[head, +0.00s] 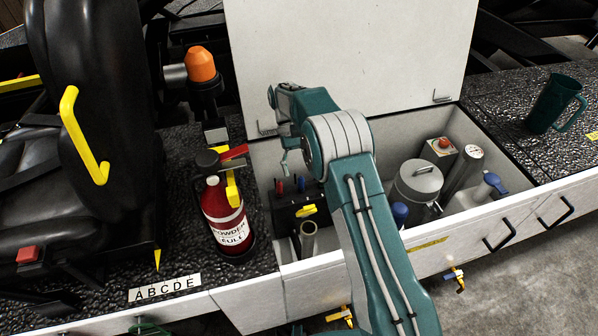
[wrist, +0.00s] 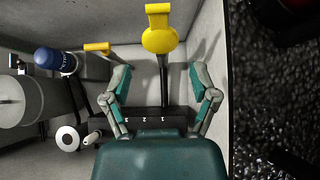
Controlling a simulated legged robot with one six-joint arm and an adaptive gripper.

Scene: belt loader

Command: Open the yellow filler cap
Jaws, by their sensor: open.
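The yellow filler cap (wrist: 160,38) shows in the wrist view as a round yellow disc with a tab on top, on a dark stem against the pale compartment wall. A yellow piece, seemingly this cap, shows in the head view (head: 306,210) beside a black block low in the open compartment. My gripper (wrist: 160,82) is open and empty, its two fingers spread below the cap in the wrist view, with a gap to it. In the head view my gripper (head: 279,130) is above the left end of the compartment, partly hidden by my arm.
The white lid (head: 345,50) stands open behind the compartment. A red fire extinguisher (head: 226,215) stands just left of it. A metal canister (head: 415,185) and a blue-topped bottle (head: 490,187) fill the right part. Another yellow handle (wrist: 96,47) is left of the cap.

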